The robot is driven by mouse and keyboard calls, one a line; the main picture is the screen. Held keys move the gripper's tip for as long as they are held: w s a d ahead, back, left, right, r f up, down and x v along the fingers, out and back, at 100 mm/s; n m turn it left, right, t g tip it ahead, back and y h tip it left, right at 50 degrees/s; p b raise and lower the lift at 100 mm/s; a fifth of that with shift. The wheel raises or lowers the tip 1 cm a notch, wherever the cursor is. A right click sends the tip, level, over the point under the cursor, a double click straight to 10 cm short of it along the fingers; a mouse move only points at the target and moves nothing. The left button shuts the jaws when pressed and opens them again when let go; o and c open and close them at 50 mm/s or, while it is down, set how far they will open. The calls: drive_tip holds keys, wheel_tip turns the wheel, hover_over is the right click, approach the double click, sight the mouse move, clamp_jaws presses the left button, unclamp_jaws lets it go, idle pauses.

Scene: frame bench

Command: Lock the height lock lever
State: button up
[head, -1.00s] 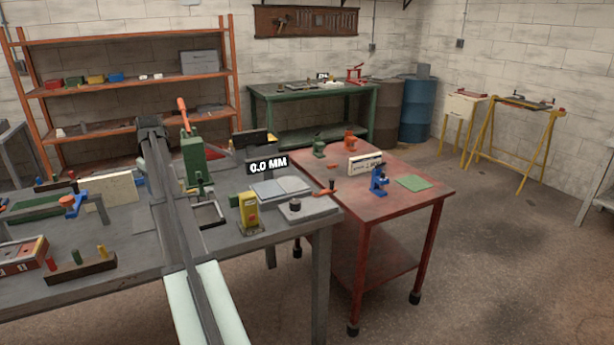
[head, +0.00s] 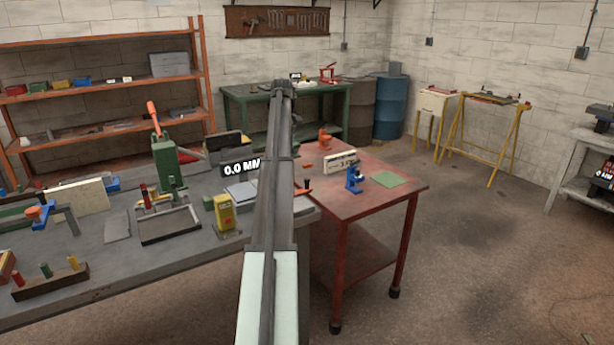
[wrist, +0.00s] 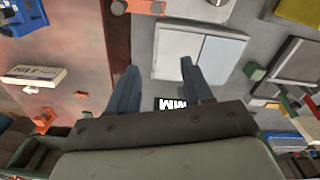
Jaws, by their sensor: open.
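My gripper (wrist: 158,66) is open and empty in the wrist view, its two blue-grey fingers apart above a pale two-part plate (wrist: 200,52). In the head view my arm reaches far out, and the fingers cannot be made out. A green press-like device (head: 168,165) with an upright orange handle (head: 153,116) stands on the grey bench, left of my arm. A small red lever (head: 147,194) shows at its base. A black 0.0 MM display (head: 242,168) is beside my arm. I cannot tell which part is the height lock lever, or whether it is locked.
A yellow device (head: 224,212) stands on the grey bench (head: 150,268). The red table (head: 385,212) holds a blue device (head: 354,180), a cream box (head: 341,161) and a green mat (head: 388,179). My arm hides part of the bench and table. Open floor lies right of the table.

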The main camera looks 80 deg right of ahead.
hover_over(307, 179)
wheel_tip(307, 179, down, 13)
drive_tip(key=shift+d+r, duration=0.1)
drive_tip(key=shift+d, duration=0.05)
idle(0.5)
clamp_jaws()
idle(0.4)
